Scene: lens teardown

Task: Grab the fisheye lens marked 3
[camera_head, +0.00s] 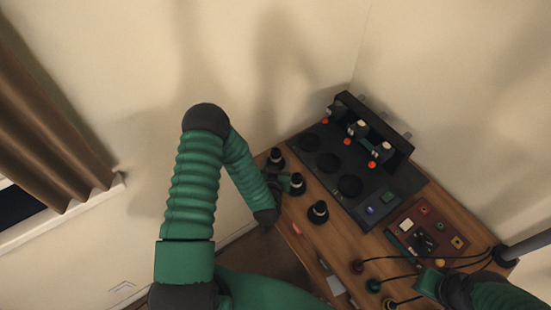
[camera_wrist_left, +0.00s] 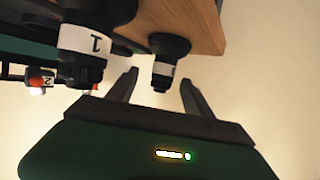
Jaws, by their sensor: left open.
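Three dark lenses stand along the left part of the wooden table in the head view: a far one at the corner (camera_head: 276,157), a middle one (camera_head: 297,183) and a near one (camera_head: 318,212). My left gripper (camera_head: 272,169) is beside the far and middle lenses. In the left wrist view its open fingers (camera_wrist_left: 158,88) are on either side of a black lens (camera_wrist_left: 170,46) with a white band; its mark is not readable. I cannot read a 3 on any lens. My right gripper (camera_head: 428,284) shows only partly, fingers unclear.
A dark station (camera_head: 386,195) with round recesses and a raised back rack (camera_head: 372,122) stands on the table (camera_head: 331,243). A red-brown panel (camera_head: 428,218), several cables and coloured knobs lie to its right. A grey pole (camera_head: 525,243) stands at the right.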

